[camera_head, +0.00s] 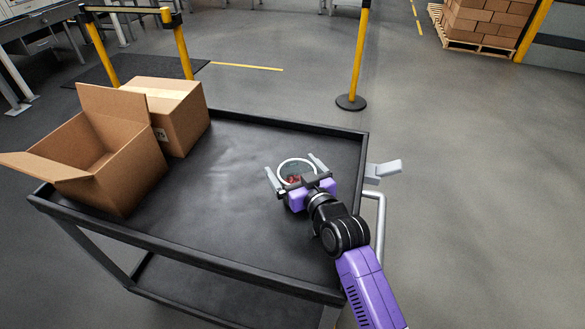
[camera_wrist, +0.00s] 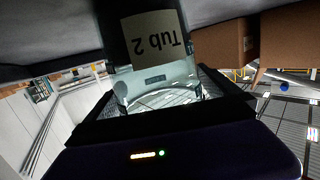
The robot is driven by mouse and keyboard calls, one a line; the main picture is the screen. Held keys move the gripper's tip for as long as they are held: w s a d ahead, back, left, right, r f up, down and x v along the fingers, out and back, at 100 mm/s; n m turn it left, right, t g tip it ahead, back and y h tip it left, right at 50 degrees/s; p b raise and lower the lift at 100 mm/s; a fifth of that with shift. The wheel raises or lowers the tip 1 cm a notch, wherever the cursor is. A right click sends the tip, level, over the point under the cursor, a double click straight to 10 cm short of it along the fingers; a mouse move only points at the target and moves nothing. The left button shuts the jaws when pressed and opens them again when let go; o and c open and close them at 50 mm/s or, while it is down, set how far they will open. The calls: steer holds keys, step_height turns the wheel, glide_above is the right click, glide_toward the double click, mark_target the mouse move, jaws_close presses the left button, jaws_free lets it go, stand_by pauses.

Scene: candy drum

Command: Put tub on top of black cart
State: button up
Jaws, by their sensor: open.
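The tub is a clear round container with a white rim and reddish contents (camera_head: 296,171). It sits at the right part of the black cart's top (camera_head: 215,220). In the wrist view the tub (camera_wrist: 160,85) shows close up, with a label reading "Tub 2" that appears upside down. My gripper (camera_head: 295,172) is at the tub, with one finger on each side of it. The fingers are open around the tub. Whether either finger touches its wall cannot be told. The tub's near side is partly hidden by my gripper.
An open cardboard box (camera_head: 105,160) and another box (camera_head: 178,115) stand on the cart's left side. The cart has a raised edge and a handle at right. The middle of its top is clear. Yellow posts (camera_head: 358,55) stand behind it.

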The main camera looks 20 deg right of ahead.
steer(key=s, duration=0.5)
steer(key=s+r, duration=0.1)
steer(key=s, duration=0.1)
steer(key=shift+s+d+b, duration=0.15)
steer(key=shift+d+b, duration=0.15)
steer(key=shift+b, duration=0.1)
